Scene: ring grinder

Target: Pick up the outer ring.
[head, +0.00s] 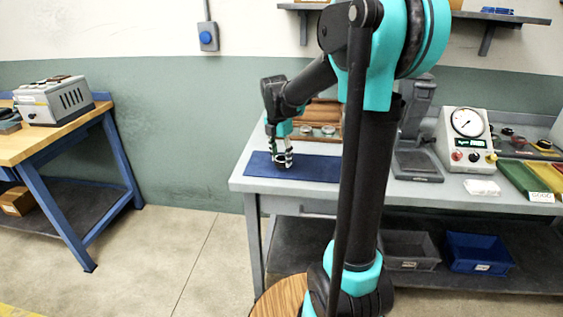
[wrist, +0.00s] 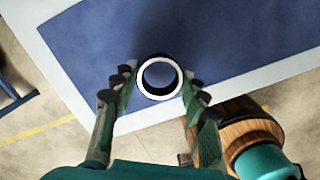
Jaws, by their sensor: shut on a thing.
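The outer ring (wrist: 142,87) is a metal ring with a bright rim and an open middle, seen end-on in the wrist view. My gripper (wrist: 160,84) is shut on it, with one finger on each side of the ring. The blue mat (wrist: 90,60) shows beyond the ring and through its hole. In the head view my gripper (head: 282,157) is over the left part of the blue mat (head: 318,170) on the grey workbench. The ring is too small there to make out clearly. I cannot tell whether it touches the mat.
A wooden rack (head: 322,115) with small round parts stands behind the mat. A dark stand (head: 415,160) and a gauge box (head: 467,140) are to the right. A wood-topped table (head: 50,140) is at the far left, with open floor between.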

